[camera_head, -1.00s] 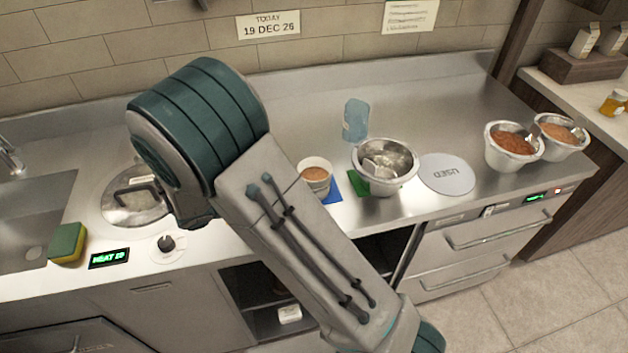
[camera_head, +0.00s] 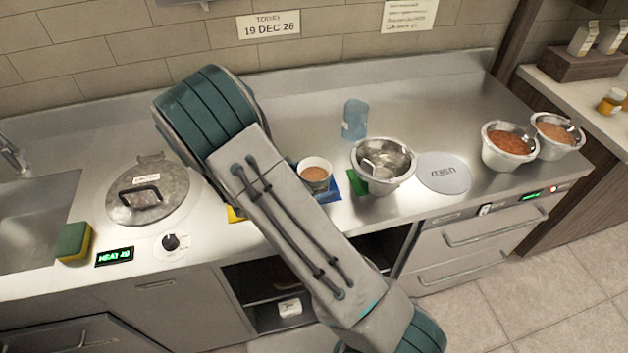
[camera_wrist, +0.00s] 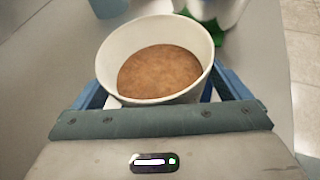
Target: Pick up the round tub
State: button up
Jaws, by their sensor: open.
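The round tub (camera_head: 316,174) is white with orange-brown sauce in it. It stands upright on a blue mat (camera_head: 356,182) near the counter's front edge, just right of my arm in the head view. In the wrist view the tub (camera_wrist: 155,62) is large and close, straight in front of my gripper (camera_wrist: 158,98). My gripper is open. Blue parts show on both sides of the tub's lower wall; I cannot clearly tell fingers from mat there. In the head view my arm hides the gripper.
A steel bowl (camera_head: 410,164) on a green mat stands right of the tub. A pale blue container (camera_head: 355,118) stands behind. Further right are a grey "USED" disc (camera_head: 443,173) and two sauce bowls (camera_head: 506,145). A lidded round well (camera_head: 150,188) lies left, beside a sponge (camera_head: 73,241).

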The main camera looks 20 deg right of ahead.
jog(key=c, duration=1.4)
jog(key=shift+o, duration=0.2)
jog(key=shift+r, duration=0.15)
notch_tip(320, 180, up, 10)
jog(key=b, duration=0.1)
